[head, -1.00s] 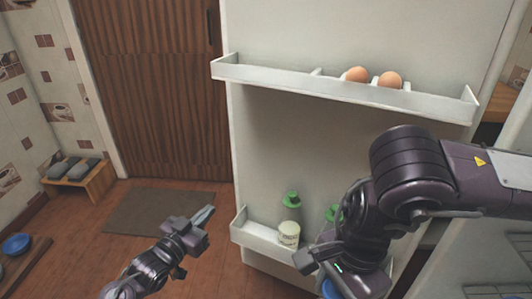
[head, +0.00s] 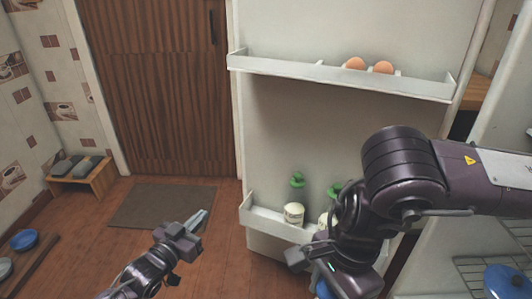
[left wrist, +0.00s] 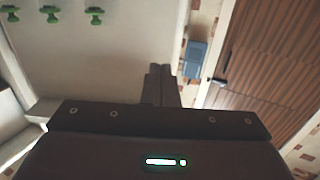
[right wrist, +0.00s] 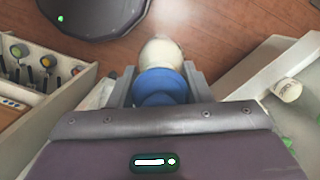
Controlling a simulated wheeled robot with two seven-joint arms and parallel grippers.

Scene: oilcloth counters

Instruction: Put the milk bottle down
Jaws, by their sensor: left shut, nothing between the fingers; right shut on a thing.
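The milk bottle (right wrist: 160,52) has a pale body and a blue cap. In the right wrist view it sits between the two fingers of my right gripper (right wrist: 161,84), which is shut on it around the cap end. In the head view only a bit of blue (head: 322,289) shows below my right gripper, beside the lower door shelf (head: 270,222); the rest is hidden. The bottle appears to be held above the floor. My left gripper (head: 197,221) is shut and empty, left of the door shelf; its closed fingers (left wrist: 160,84) show in the left wrist view.
The lower door shelf holds a white jar (head: 293,214) and green-topped items (head: 297,180). Eggs (head: 382,68) sit on the upper door shelf (head: 340,80). A blue lidded pot (head: 506,281) is at the far right. Floor by the mat (head: 160,205) is clear.

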